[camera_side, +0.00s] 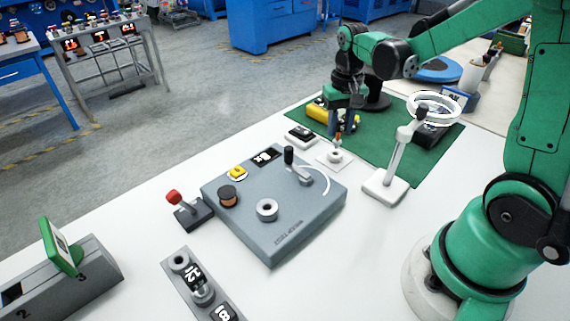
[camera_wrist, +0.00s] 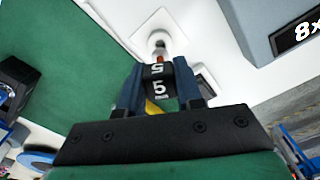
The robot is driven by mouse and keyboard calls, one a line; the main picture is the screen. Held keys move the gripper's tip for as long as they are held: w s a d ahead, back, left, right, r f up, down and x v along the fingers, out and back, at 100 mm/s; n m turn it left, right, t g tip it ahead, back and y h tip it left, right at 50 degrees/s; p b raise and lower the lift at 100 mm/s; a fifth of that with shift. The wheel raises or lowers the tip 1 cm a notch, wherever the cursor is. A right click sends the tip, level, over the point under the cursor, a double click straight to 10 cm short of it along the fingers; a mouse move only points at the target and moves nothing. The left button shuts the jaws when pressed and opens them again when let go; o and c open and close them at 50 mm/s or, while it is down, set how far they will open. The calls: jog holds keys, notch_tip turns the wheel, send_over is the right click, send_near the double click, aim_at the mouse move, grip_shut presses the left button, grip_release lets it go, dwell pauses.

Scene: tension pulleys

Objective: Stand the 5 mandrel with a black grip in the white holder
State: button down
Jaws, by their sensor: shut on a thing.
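The mandrel with a black grip (camera_wrist: 158,84) marked 5 is between my gripper's fingers (camera_wrist: 157,88) in the wrist view. An orange band shows beyond the grip, and its far end points at the round socket of the white holder (camera_wrist: 158,41). In the side view my gripper (camera_side: 342,124) is low and upright, directly over the white holder (camera_side: 334,159), a small square plate with a round socket. The mandrel's lower end meets the socket in the picture. I cannot tell how deep it sits. My fingers mostly hide the mandrel in the side view.
A grey winding box (camera_side: 270,230) with a crank stands left of the holder. A white stand (camera_side: 388,184) with a ring rises close on the right. A yellow tool (camera_side: 322,112) and a small black box (camera_side: 301,134) lie nearby. A green mat (camera_side: 385,150) lies behind.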

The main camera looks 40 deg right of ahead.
jog(key=shift+f, duration=1.35)
dwell(1.5)
jog(key=shift+c, duration=0.9)
grip_release()
jog(key=shift+r, duration=4)
jog(key=shift+a, duration=0.1)
jog(key=s+a+r+n+t, duration=0.1)
jog(key=s+a+n+t, duration=0.3)
jog(key=a, duration=0.6)
jog(key=shift+s+a+r+n+t, duration=0.15)
jog(key=shift+r+n+t, duration=0.15)
jog(key=shift+n+t, duration=1)
